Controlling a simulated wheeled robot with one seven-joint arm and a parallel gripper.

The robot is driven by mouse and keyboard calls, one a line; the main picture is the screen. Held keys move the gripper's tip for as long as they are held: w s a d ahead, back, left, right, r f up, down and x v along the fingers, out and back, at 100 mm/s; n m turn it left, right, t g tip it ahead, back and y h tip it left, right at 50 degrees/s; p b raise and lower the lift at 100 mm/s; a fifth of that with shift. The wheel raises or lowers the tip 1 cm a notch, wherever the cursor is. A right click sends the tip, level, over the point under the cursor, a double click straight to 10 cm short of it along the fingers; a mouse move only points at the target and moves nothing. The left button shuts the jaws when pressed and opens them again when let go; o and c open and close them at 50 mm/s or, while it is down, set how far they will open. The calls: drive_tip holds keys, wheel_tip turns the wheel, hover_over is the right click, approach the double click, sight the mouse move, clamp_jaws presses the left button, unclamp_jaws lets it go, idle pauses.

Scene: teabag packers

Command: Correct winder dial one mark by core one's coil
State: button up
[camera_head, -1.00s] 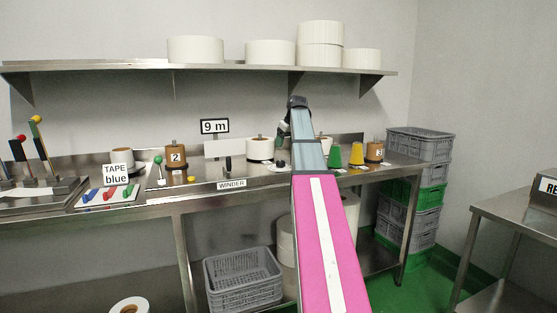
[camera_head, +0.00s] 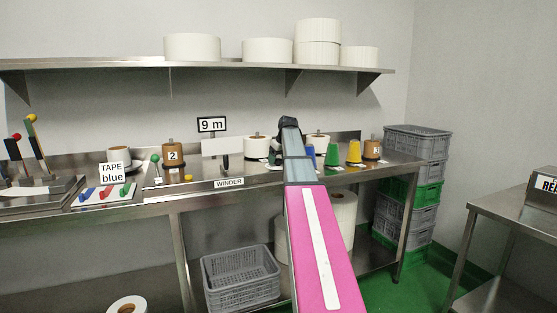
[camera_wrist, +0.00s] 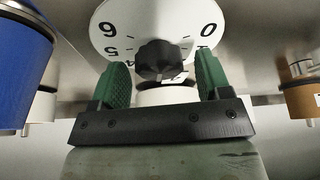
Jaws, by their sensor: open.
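The winder dial (camera_wrist: 117,22) is a white disc with black numbers, of which 0, 6, 5 and 4 show in the wrist view. Its black knob (camera_wrist: 159,60) sits between the two green fingers of my open gripper (camera_wrist: 159,82), with a gap on both sides. In the head view my gripper (camera_head: 272,157) is low over the bench, mostly hidden by my arm. A white coil (camera_head: 256,147) stands just left of it by the winder. Another white coil (camera_head: 319,144) stands to the right. No number 1 is readable on either. A sign (camera_head: 212,125) reads "9 m".
A blue cup (camera_wrist: 22,60) and a brown core (camera_wrist: 302,95) flank my gripper in the wrist view. Green (camera_head: 332,155) and yellow cups (camera_head: 354,152) stand right on the bench. Brown core 2 (camera_head: 172,160) is left. Grey and green crates stand beyond the bench's right end.

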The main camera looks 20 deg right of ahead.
drive_tip(key=c, duration=0.9)
drive_tip(key=shift+c, duration=0.2)
drive_tip(key=shift+m, duration=0.3)
drive_tip(key=m+h, duration=0.1)
drive_tip(key=m, duration=0.2)
drive_tip(key=shift+a+h, duration=0.1)
drive_tip(key=shift+h, duration=0.2)
drive_tip(key=shift+m+h, duration=0.7)
drive_tip(key=shift+m, duration=1.4)
drive_tip(key=o, duration=0.9)
